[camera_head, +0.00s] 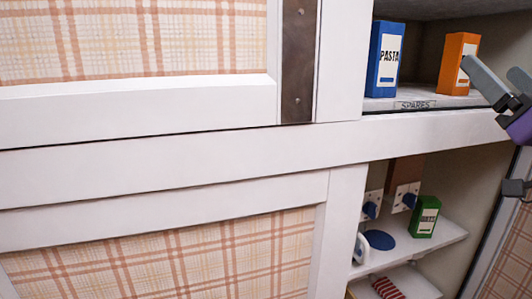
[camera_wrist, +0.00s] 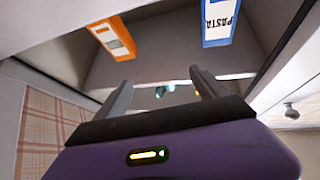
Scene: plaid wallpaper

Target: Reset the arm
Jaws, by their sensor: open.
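My gripper (camera_head: 500,83) is at the right edge of the head view, in front of the upper shelf. In the wrist view its two fingers (camera_wrist: 160,92) are spread apart with nothing held between them. An orange box (camera_head: 457,63) stands on the shelf just left of and behind the fingers in the head view. It also shows in the wrist view (camera_wrist: 112,38), which looks upside down. A blue box marked PASTA (camera_head: 386,58) stands further left on the same shelf, and in the wrist view (camera_wrist: 218,30) it is at the top right.
The upper shelf (camera_head: 420,103) has a SPARES label on its edge. A lower shelf (camera_head: 430,239) holds a green box (camera_head: 425,216) and a blue round item (camera_head: 379,240); a red striped item (camera_head: 389,288) lies below. White-framed plaid panels (camera_head: 150,255) fill the left.

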